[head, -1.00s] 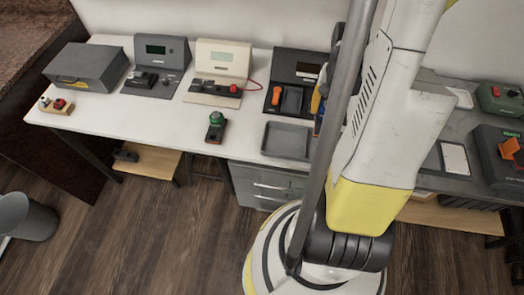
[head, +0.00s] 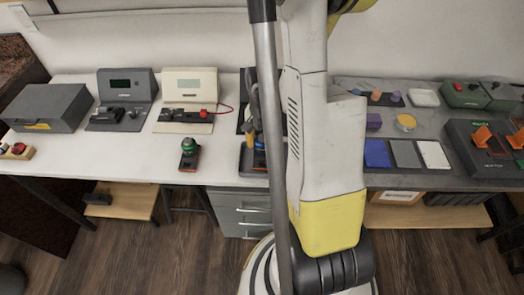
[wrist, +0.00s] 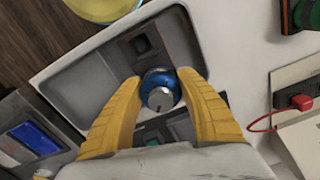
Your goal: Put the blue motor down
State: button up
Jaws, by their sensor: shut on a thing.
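My gripper (wrist: 158,100) has two yellow fingers shut on the blue motor (wrist: 157,78), a round blue part with a silver end, in the wrist view. A dark piece with a square recess (wrist: 143,43) shows beside and beneath it, over the grey tray (wrist: 85,75). I cannot tell whether the motor touches the tray. In the head view, my column hides most of the gripper and tray; a blue and yellow sliver (head: 259,146) shows at its left edge.
A green-topped part (head: 189,150) stands on the white table left of the tray. A cream device (head: 190,85), a grey device (head: 127,90) and a grey box (head: 46,106) line the back. Blue, grey and white plates (head: 405,153) lie on the dark bench at right.

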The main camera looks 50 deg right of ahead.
aim_at(262, 150)
jog(key=shift+f+b, duration=0.45)
jog(key=shift+f, duration=0.85)
jog(key=shift+f, duration=0.2)
jog(key=o, duration=1.1)
jog(key=shift+o, duration=0.2)
jog(key=shift+r, duration=0.1)
